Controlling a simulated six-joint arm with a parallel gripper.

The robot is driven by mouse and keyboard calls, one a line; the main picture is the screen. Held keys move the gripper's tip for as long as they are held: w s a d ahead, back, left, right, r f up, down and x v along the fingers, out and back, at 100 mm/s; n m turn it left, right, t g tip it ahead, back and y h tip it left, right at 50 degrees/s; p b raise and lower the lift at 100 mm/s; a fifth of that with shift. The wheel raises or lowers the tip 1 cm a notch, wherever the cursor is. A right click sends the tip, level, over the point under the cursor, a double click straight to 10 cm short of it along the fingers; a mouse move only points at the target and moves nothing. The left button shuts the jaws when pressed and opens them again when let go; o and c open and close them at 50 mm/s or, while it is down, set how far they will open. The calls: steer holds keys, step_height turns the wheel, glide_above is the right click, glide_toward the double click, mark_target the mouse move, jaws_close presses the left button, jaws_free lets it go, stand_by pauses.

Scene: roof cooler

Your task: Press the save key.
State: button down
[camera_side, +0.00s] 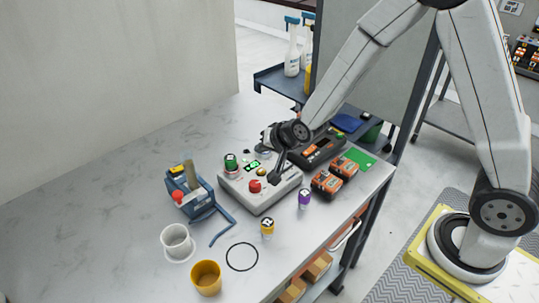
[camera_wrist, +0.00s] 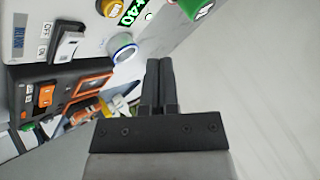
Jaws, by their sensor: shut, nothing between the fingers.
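The light grey control box (camera_side: 252,200) sits on the bench and carries a red knob (camera_side: 255,186), a green display and a green knob (camera_side: 231,161). The wrist view shows part of its panel, with a blue-ringed round button (camera_wrist: 124,47), a yellow knob (camera_wrist: 110,7) and a rocker switch (camera_wrist: 68,43) marked ON and OFF. I cannot read a save label on any key. My gripper (camera_wrist: 160,62) is shut and empty. Its fingertips show right of the blue-ringed button in the wrist view. In the side view my gripper (camera_side: 273,180) hangs over the box; contact cannot be told.
A dark and orange device (camera_side: 322,150) and orange battery packs (camera_side: 335,178) stand right of the box. A blue tool (camera_side: 190,192), a white cup (camera_side: 177,242), a yellow cup (camera_side: 206,278) and small capped bottles stand left and in front. The back left bench is clear.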

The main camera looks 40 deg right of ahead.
mark_target(263, 172)
steer(key=shift+f, duration=2.35)
steer(key=shift+f, duration=0.85)
stand_by(1.5)
steer(key=shift+r, duration=0.8)
steer(key=shift+r, duration=0.15)
steer(key=shift+r, duration=2.4)
steer(key=s+d+r+n+g, duration=0.1)
steer(key=s+d+n+g, duration=0.1)
steer(key=s, duration=0.7)
steer(key=s+d+r+n+g+h, duration=0.1)
steer(key=s+d+r+n+g, duration=0.1)
steer(key=s, duration=0.8)
steer(key=d+n+g, duration=0.1)
steer(key=n+g, duration=0.1)
steer(key=n, duration=0.1)
steer(key=shift+n+g, duration=0.3)
steer(key=shift+n, duration=0.1)
